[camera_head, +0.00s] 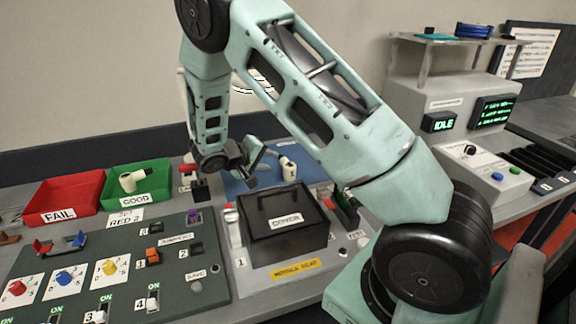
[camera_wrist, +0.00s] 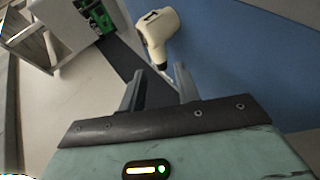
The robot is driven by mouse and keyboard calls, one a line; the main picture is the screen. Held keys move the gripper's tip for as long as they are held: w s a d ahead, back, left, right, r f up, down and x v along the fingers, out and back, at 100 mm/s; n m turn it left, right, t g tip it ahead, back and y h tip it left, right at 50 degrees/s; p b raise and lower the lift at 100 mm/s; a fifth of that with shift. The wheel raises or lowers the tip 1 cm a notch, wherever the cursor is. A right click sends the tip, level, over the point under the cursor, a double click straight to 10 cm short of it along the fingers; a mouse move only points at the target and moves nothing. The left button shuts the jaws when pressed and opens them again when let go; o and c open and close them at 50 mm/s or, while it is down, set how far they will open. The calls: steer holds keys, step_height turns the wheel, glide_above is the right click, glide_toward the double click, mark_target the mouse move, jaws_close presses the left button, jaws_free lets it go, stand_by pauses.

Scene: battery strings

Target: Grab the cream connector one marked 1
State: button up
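A cream connector (camera_wrist: 158,38) lies on the blue mat (camera_wrist: 240,60) just beyond my fingertips in the wrist view. It has a small dark mark near its top that could be a 1, but I cannot read it surely. In the head view the same connector (camera_head: 288,170) sits on the blue mat behind the black cover box, just right of my gripper (camera_head: 258,168). My gripper (camera_wrist: 160,78) is open, with nothing between its fingers, and apart from the connector. Another cream connector (camera_head: 131,180) lies in the green GOOD bin (camera_head: 112,207); its marking is not readable.
The black box labelled COVER (camera_head: 284,228) stands in front of the mat. A red FAIL bin (camera_head: 72,199) stands at the left. A dark panel (camera_head: 120,260) with switches and coloured knobs is in front. A grey console (camera_head: 440,75) stands at the right.

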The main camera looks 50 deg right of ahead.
mark_target(282, 162)
steer(key=shift+p+x, duration=1.3)
steer(key=shift+x, duration=2.25)
steer(key=shift+c, duration=0.3)
jaws_close()
